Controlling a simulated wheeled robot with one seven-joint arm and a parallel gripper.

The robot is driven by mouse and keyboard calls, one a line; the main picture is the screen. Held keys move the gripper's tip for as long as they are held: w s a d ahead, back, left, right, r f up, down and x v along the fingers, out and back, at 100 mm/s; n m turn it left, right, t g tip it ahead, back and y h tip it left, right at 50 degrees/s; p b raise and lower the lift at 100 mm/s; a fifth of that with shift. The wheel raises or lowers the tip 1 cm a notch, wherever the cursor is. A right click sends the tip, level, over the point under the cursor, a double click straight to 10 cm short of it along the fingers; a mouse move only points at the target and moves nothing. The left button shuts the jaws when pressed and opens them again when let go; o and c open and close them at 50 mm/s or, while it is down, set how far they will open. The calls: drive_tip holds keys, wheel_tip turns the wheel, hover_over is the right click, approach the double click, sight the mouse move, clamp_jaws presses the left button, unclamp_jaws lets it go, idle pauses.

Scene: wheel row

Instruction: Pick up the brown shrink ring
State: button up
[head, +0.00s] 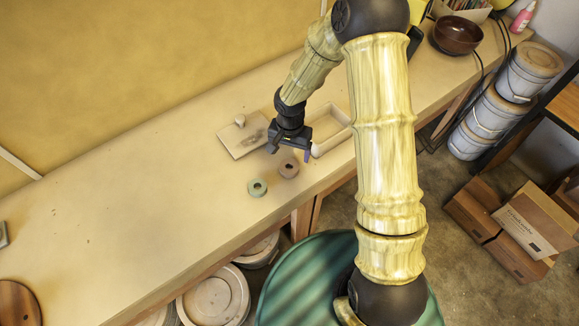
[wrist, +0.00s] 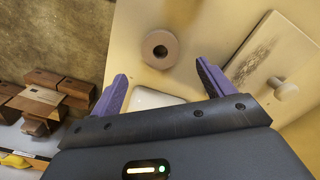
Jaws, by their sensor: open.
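In the head view my gripper (head: 288,154) is above the bench, just behind the ring. I cannot tell its exact height.
A brown bowl (head: 457,34) stands at the far end.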

sight(289, 166)
drive_tip(key=shift+f, duration=0.85)
drive_tip(key=shift+s+a+f+p, duration=0.15)
drive_tip(key=shift+f+p, duration=0.45)
drive_tip(key=shift+f, duration=2)
drive_tip(key=c, duration=1.1)
drive_tip(key=shift+r, duration=0.15)
wheel_tip(289, 166, up, 10)
drive_tip(key=shift+b, duration=0.45)
